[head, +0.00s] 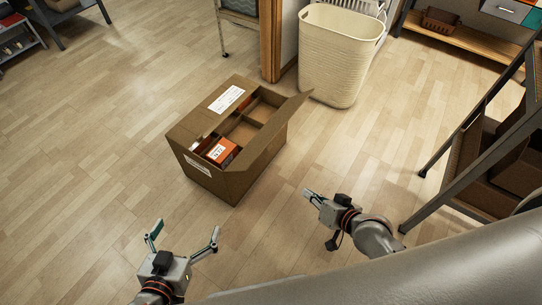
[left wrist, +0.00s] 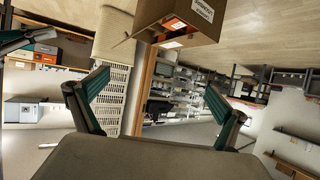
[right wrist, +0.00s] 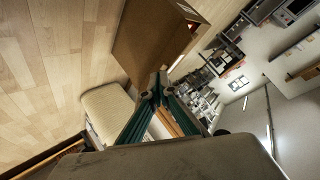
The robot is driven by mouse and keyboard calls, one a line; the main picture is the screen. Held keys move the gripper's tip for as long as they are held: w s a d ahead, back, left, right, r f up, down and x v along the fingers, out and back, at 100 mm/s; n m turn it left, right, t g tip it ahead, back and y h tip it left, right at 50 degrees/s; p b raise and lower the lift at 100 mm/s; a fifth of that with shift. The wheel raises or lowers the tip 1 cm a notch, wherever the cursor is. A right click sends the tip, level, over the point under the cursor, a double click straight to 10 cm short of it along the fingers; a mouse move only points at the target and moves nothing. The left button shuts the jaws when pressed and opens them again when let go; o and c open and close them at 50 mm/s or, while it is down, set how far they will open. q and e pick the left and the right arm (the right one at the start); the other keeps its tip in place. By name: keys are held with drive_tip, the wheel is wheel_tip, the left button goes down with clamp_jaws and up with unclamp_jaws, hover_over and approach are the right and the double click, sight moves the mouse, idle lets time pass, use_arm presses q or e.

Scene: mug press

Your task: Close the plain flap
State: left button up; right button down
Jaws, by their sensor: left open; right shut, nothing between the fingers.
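An open cardboard box (head: 205,180) stands on the floor in the middle of the head view. Its plain flap (head: 270,135), on the right side, stands up and leans outward, open. The flap with a white label (head: 212,112) lies over the left part of the top. The box shows upside down in the left wrist view (left wrist: 172,12) and partly in the right wrist view (right wrist: 150,45). My left gripper (head: 185,234) is open and empty, in front of the box. My right gripper (head: 308,193) is shut and empty, right of the box and apart from it.
Inside the box are dividers and an orange carton (head: 222,152). A tall cream basket (head: 337,60) stands behind it on the right. A dark metal shelf (head: 480,150) is at the right edge. The floor (head: 90,130) left of the box is clear.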

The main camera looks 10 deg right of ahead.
drive_tip(key=w+d+f+m+y+b, duration=0.1)
drive_tip(key=w+f+m+y+b, duration=0.4)
drive_tip(key=f+m+b, duration=0.45)
drive_tip(key=w+d+f+m+y+b, duration=0.1)
drive_tip(key=w+f+m+y+b, duration=0.1)
drive_tip(key=w+f+m+b, duration=0.65)
drive_tip(key=w+d+r+m+t+y+b, duration=0.1)
drive_tip(key=w+d+r+m+t+b, duration=0.2)
drive_tip(key=m, duration=0.4)
use_arm(q)
drive_tip(key=s+d+f+n+h+b, duration=0.1)
drive_tip(key=s+d+f+n, duration=0.1)
drive_tip(key=d+f+n, duration=0.5)
drive_tip(key=shift+s+d+f+n+b, duration=0.15)
drive_tip(key=shift+d+f+n+b, duration=0.3)
drive_tip(key=shift+f, duration=0.8)
use_arm(e)
drive_tip(key=r+x, duration=0.1)
drive_tip(key=x, duration=1.2)
drive_tip(key=shift+s+a+r+g, duration=0.15)
drive_tip(key=shift+s+r+g, duration=0.05)
drive_tip(key=shift+r+g, duration=0.1)
use_arm(q)
drive_tip(key=shift+d, duration=0.1)
drive_tip(key=shift+t+h, duration=0.3)
